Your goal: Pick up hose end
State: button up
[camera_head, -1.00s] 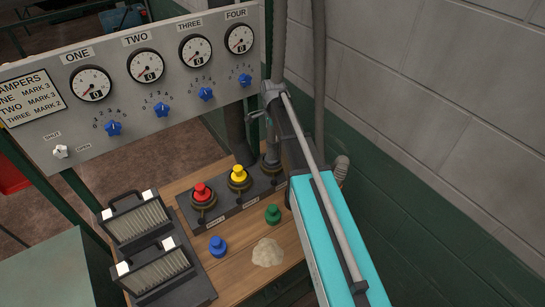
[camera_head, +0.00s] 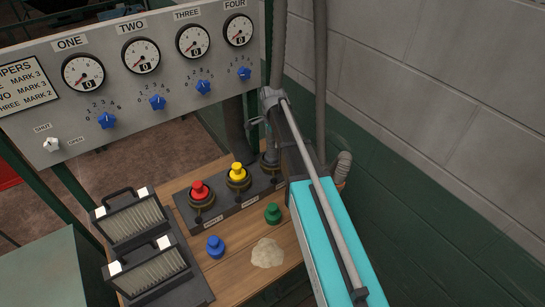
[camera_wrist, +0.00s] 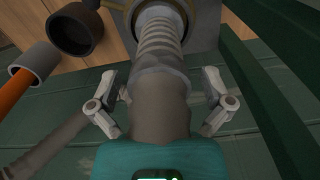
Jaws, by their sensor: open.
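A grey ribbed hose (camera_wrist: 158,38) fills the upper middle of the wrist view, with a smooth grey cuff (camera_wrist: 162,85) below it. My gripper (camera_wrist: 162,100) is open, with one finger on each side of this cuff. Gaps show between the fingers and the cuff, and I cannot tell whether they touch. In the head view a light ribbed hose piece (camera_head: 342,166) shows by the green wall band, partly behind my arm.
A wooden bench (camera_head: 238,262) holds red (camera_head: 200,190), yellow (camera_head: 237,174), green (camera_head: 273,213) and blue (camera_head: 215,246) plugs, a pale powder heap (camera_head: 267,253) and two filters (camera_head: 134,220). A gauge panel (camera_head: 130,95) stands behind. The block wall (camera_head: 440,90) is close on the right.

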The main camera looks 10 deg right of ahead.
jog(key=shift+f, duration=0.4)
dwell(0.3)
jog(key=c, duration=1.3)
jog(key=shift+c, duration=0.2)
jog(key=shift+r, duration=0.1)
notch_tip(320, 180, up, 10)
jog(key=p, duration=0.9)
jog(key=shift+p, duration=0.35)
